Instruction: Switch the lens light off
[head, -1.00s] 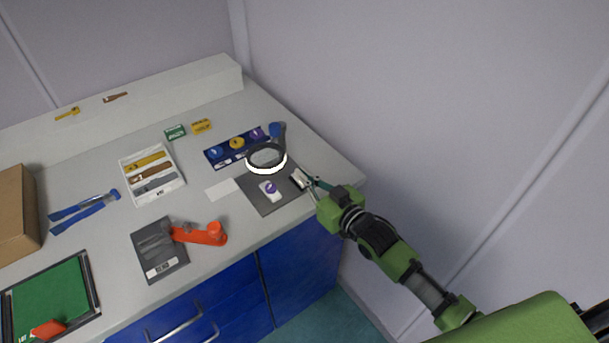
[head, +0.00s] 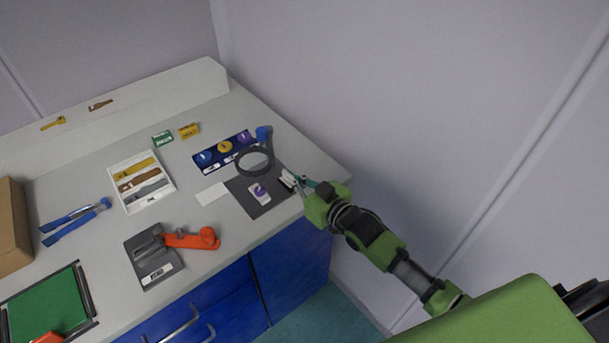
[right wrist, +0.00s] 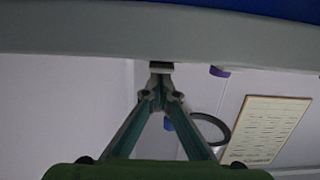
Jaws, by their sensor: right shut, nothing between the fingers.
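The magnifier lens (head: 255,174) has a dark round ring over a dark grey mat (head: 248,202), and its ring is unlit. A blue knob-like part (head: 263,134) is behind it. A small white and black piece (head: 287,181), perhaps the switch, is at the mat's right edge. My right gripper (head: 296,184) is shut and empty, its tips at or beside that piece; contact cannot be told. In the right wrist view the shut fingertips (right wrist: 160,68) meet near a small grey block, and the ring (right wrist: 212,128) shows to their right. My left gripper is not in view.
A white-purple item (head: 259,194) lies on the mat. A blue tray of round pieces (head: 207,169), a white tray (head: 163,196), an orange-handled tool (head: 190,240) and blue pliers (head: 78,221) lie on the counter. The wall is close at right.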

